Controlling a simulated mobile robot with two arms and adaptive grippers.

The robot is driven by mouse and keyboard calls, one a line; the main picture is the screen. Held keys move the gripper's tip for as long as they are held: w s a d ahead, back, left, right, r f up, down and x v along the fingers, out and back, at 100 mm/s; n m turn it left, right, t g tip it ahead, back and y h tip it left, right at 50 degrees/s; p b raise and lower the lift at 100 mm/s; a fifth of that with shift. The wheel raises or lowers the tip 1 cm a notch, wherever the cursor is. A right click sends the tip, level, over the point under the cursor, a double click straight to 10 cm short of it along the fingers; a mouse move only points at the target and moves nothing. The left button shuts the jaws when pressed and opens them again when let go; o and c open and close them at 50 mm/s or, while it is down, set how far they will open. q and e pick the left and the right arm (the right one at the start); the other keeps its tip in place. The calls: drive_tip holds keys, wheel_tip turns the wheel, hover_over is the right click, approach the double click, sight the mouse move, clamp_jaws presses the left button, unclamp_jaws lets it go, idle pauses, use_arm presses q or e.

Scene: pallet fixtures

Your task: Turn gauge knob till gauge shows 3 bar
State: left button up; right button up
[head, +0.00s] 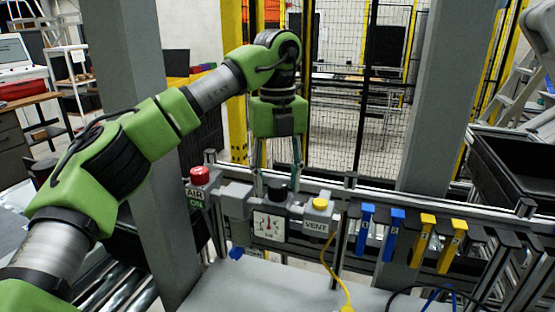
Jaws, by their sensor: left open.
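The gauge (269,226) has a square white dial on the grey panel in the middle of the head view. A thin reddish needle seems to stand roughly upright, but the numbers are too small to read. A black knob (277,188) sits just above the gauge. My left gripper (278,190) points down over the knob. Its two fingers are apart, one on each side of the knob, with a gap visible between them and it. I cannot tell whether either finger touches it. My right gripper is not in view.
A red button (200,175) above an AIR label is left of the gauge. A yellow button (320,203) above a VENT label is on the right. Blue clips (365,228) and yellow clips (424,240) hang further right. A yellow cable (338,280) runs down in front. A grey post (150,130) stands left.

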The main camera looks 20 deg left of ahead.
sight(277, 183)
use_arm(q)
wheel_tip(277, 183, up, 11)
drive_tip(key=shift+r, duration=0.2)
idle(0.6)
